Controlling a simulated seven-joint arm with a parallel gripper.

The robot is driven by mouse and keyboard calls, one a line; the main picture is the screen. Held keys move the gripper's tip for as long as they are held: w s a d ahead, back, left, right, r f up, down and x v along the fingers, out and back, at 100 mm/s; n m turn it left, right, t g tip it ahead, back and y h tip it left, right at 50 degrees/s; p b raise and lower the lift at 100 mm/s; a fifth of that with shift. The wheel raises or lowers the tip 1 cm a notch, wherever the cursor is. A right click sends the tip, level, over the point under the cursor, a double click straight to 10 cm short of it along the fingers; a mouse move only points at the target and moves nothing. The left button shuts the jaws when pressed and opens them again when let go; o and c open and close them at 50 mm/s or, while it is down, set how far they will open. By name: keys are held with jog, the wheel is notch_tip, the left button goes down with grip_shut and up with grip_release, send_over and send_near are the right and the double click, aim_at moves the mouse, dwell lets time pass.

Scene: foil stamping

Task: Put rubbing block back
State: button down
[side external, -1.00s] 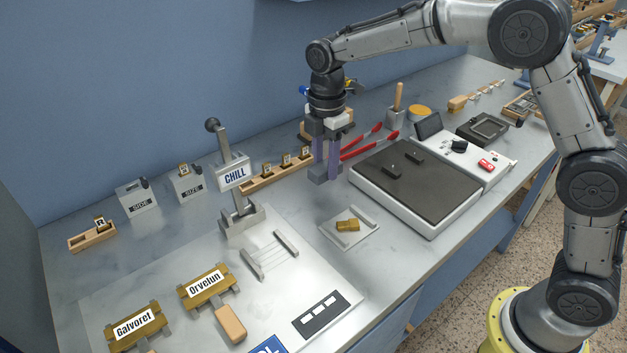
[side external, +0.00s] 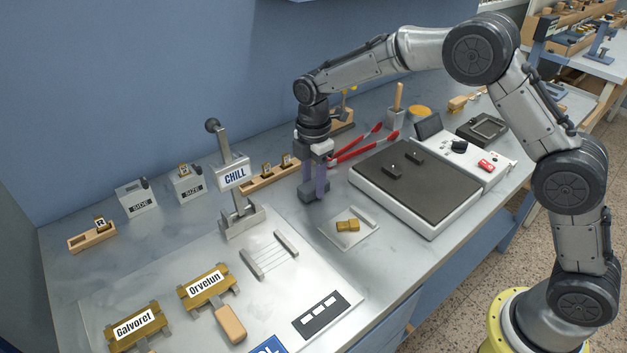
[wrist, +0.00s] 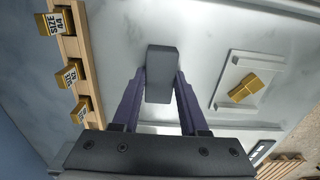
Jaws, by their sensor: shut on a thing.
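My gripper (side external: 315,176) is shut on a grey block (side external: 313,198), which I take to be the rubbing block. The block hangs at the fingertips, in front of the wooden rack and left of the black-topped machine. Whether its underside touches the bench cannot be told. In the wrist view the grey block (wrist: 161,72) sits between the two purple fingers of my gripper (wrist: 160,85), with the pale bench beyond it. No marked place for the block can be made out.
A wooden rack (side external: 258,180) with brass type pieces is close left. A small tray (side external: 365,231) holding a brass piece (side external: 348,225) is at front right. The CHILL stand (side external: 239,180) rises to the left. Red-handled tongs (side external: 350,146) lie behind. A tan block (side external: 230,323) lies in front.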

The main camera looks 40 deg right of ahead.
aim_at(313, 184)
jog(key=shift+c, duration=2.2)
grip_release()
jog(key=shift+f, duration=0.15)
notch_tip(313, 184, up, 12)
jog(key=s+d+r+m+t, duration=0.1)
jog(key=s+d+r+m, duration=0.25)
jog(key=s+r, duration=0.25)
jog(key=s+d+r+m+t, duration=0.25)
jog(key=s+m, duration=0.25)
jog(key=s, duration=0.5)
jog(key=s+d+f+m+t, duration=0.1)
jog(key=s+m, duration=0.3)
jog(key=s, duration=0.4)
jog(key=s+d+f+m+t, duration=0.1)
jog(key=s+d+f+m, duration=0.2)
jog(key=s, duration=0.6)
jog(key=shift+f+m, duration=0.45)
jog(key=shift+m, duration=0.8)
